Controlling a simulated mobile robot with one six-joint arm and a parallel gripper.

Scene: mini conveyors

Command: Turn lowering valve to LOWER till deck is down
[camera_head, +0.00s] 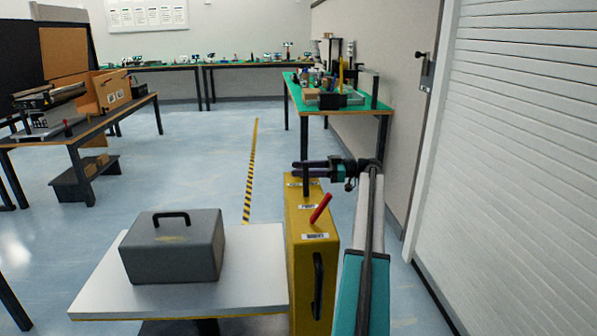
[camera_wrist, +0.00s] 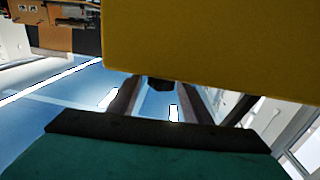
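A yellow pump column (camera_head: 305,262) stands at the right of the deck, with white labels on its top. A red lever (camera_head: 321,208) slants up and right from its top. A dark upright post (camera_head: 305,184) stands behind it; I cannot tell which one is the lowering valve. The pale deck (camera_head: 255,290) is level and carries a grey toolbox (camera_head: 172,250). My gripper (camera_head: 302,165) lies sideways by the dark post's upper end, beyond the red lever. In the wrist view its fingers (camera_wrist: 160,100) are apart, with a dark piece between them; yellow surface hides their tips.
A workbench with a green top (camera_head: 322,103) stands ahead against the right wall. Another bench (camera_head: 85,128) is at left. A striped floor line (camera_head: 250,170) runs ahead over clear floor. A white shutter (camera_head: 520,170) is close at right.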

